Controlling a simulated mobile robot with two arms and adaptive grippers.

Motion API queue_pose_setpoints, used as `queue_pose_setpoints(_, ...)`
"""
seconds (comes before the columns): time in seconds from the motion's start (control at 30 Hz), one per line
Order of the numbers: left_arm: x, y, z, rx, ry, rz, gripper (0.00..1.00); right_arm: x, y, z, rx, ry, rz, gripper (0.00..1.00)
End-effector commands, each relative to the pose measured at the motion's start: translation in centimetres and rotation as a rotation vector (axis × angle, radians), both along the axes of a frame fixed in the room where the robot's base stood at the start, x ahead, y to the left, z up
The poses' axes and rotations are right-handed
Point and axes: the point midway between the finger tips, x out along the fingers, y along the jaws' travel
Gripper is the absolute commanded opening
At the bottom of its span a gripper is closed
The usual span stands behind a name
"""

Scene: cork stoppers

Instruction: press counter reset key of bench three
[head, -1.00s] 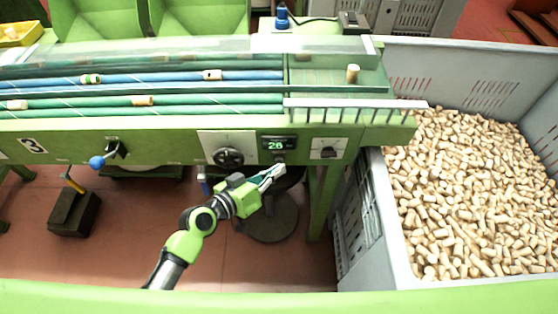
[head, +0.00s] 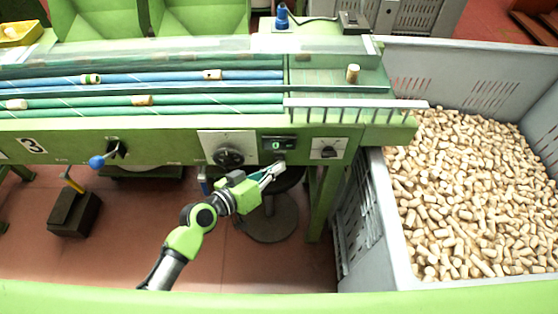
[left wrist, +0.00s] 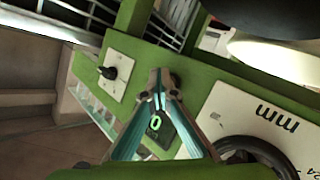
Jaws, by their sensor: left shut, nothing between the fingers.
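The counter display (head: 277,144) on the green front panel of bench three (head: 175,137) reads 0. It also shows in the left wrist view (left wrist: 154,124), between my fingers. The reset key is not clearly visible; my fingertips cover the area just below the display. My left gripper (head: 279,168) is shut and empty, its tips at the panel just under the display. In the left wrist view its fingertips (left wrist: 158,82) meet in front of the panel. My right gripper is not in view.
A black dial (head: 229,157) sits left of the display and a switch plate (head: 330,148) right of it. A blue-knobbed lever (head: 97,162) sticks out further left. A large grey bin (head: 384,215) full of corks stands at the right. A round stool (head: 270,222) is under the bench.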

Motion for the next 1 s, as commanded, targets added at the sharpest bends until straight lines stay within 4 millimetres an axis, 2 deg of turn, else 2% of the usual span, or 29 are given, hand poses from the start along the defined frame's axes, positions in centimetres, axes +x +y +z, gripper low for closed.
queue_pose_setpoints(0.23,-0.1,0.0,0.1,0.0,-0.003,0.002,0.0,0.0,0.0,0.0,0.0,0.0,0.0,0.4)
queue_pose_setpoints(0.53,-1.5,0.1,0.1,-0.001,-0.001,0.002,0.0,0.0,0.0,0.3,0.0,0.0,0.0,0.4)
queue_pose_setpoints(0.87,-1.7,0.0,0.1,-0.001,-0.001,0.001,0.0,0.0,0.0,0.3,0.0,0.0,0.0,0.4)
queue_pose_setpoints(1.0,-2.6,0.0,0.1,-0.001,0.001,0.0,0.0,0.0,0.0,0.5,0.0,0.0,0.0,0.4)
